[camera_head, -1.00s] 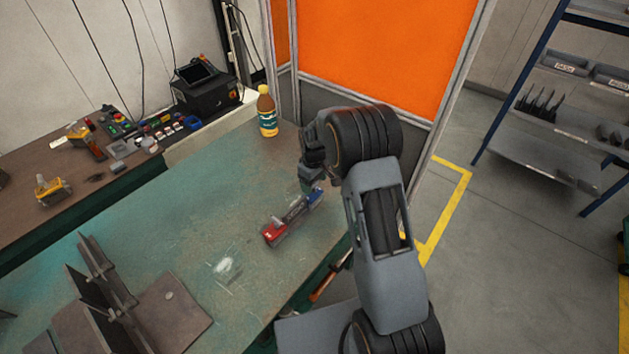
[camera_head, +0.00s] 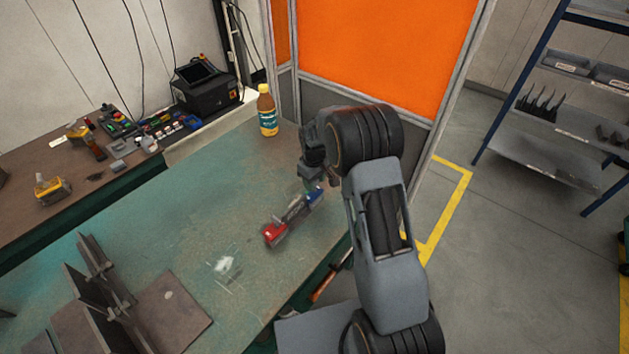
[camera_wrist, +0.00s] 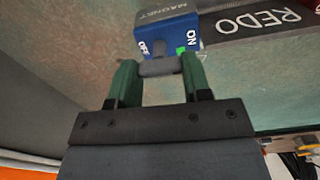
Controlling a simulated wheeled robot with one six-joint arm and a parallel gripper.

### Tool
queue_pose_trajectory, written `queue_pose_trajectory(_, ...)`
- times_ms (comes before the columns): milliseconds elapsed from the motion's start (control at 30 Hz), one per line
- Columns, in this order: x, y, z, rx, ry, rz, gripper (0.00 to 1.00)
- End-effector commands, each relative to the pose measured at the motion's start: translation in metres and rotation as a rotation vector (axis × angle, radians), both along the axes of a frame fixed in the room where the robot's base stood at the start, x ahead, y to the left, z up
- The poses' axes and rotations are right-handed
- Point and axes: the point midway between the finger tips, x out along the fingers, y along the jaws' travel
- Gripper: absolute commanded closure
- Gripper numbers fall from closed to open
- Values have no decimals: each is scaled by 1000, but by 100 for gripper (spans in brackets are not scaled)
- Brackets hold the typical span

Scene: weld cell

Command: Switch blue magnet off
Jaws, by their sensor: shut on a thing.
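The blue magnet (camera_head: 315,194) sits at the right end of a dark bar (camera_head: 296,210) on the green table, with a red block (camera_head: 273,234) at the bar's other end. In the wrist view the blue magnet (camera_wrist: 168,27) shows the labels OFF and ON, with a green mark beside ON. A grey switch lever (camera_wrist: 160,67) sticks out from it toward my gripper. My gripper (camera_wrist: 159,73) has its green fingers on either side of the lever and is shut on it. In the head view my gripper (camera_head: 312,184) is at the magnet, partly hidden by my arm.
A bottle (camera_head: 267,112) stands at the table's back edge. Dark metal plates (camera_head: 100,280) stand at the front left. A side bench (camera_head: 60,215) holds tools and a black box (camera_head: 205,88). An orange screen (camera_head: 385,55) rises behind. The table's middle is mostly clear.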

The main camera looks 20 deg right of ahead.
Motion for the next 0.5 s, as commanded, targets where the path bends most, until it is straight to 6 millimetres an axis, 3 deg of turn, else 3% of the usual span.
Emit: queue_pose_trajectory(500,1,0,-1,-1,-10,-453,79)
